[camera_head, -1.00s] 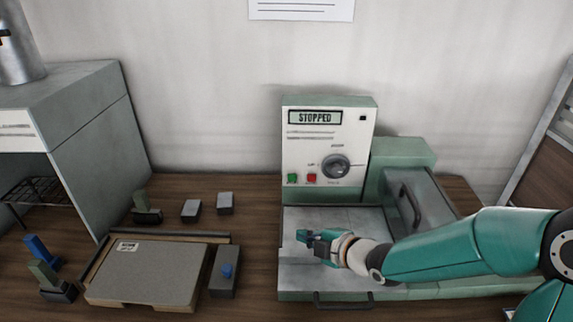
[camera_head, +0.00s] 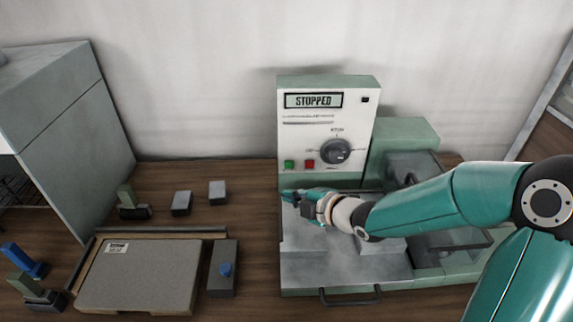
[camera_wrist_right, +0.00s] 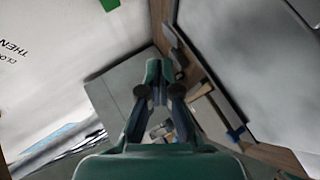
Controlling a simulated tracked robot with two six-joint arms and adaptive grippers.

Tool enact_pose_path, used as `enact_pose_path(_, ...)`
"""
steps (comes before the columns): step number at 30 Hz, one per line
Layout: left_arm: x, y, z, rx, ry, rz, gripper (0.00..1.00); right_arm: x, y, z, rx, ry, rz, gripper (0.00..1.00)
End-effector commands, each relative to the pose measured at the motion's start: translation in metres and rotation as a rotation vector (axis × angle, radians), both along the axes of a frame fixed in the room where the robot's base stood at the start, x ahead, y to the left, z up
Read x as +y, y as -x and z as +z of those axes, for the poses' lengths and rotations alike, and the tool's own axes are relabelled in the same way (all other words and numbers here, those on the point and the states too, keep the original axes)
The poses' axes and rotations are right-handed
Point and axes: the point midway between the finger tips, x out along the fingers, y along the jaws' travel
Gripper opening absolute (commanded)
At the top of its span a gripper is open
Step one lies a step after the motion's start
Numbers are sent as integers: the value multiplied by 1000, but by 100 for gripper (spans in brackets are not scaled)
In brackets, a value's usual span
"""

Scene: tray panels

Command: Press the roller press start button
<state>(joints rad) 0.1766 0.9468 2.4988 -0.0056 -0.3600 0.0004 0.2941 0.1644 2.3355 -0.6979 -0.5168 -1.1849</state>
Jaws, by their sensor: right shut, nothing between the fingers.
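The roller press (camera_head: 328,140) stands at the back, with a pale front panel. Its display (camera_head: 313,100) reads STOPPED. A green button (camera_head: 289,164) and a red button (camera_head: 310,163) sit low on the panel, left of a dark round dial (camera_head: 335,151). My right gripper (camera_head: 288,196) is shut and empty, just below the green button and apart from it in the picture. In the right wrist view the gripper's fingers (camera_wrist_right: 158,72) are together, and a green patch (camera_wrist_right: 110,4) shows at the top edge on a pale surface. My left gripper is not in view.
The press's metal bed (camera_head: 340,270) with a front handle (camera_head: 350,297) lies under my right arm. A grey cabinet (camera_head: 70,120) stands far left.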

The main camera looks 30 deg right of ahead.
Motion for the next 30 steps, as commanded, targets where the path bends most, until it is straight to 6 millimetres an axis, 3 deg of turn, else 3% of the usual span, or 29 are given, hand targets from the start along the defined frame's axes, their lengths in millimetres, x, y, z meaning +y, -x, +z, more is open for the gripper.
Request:
enact_pose_path(11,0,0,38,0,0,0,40,-22,-43,4,2,-1,-2,0)
enact_pose_path(18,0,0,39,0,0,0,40,-32,-63,0,0,0,-2,0)
enact_pose_path(30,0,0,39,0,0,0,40,-35,-68,0,0,-1,-3,0)
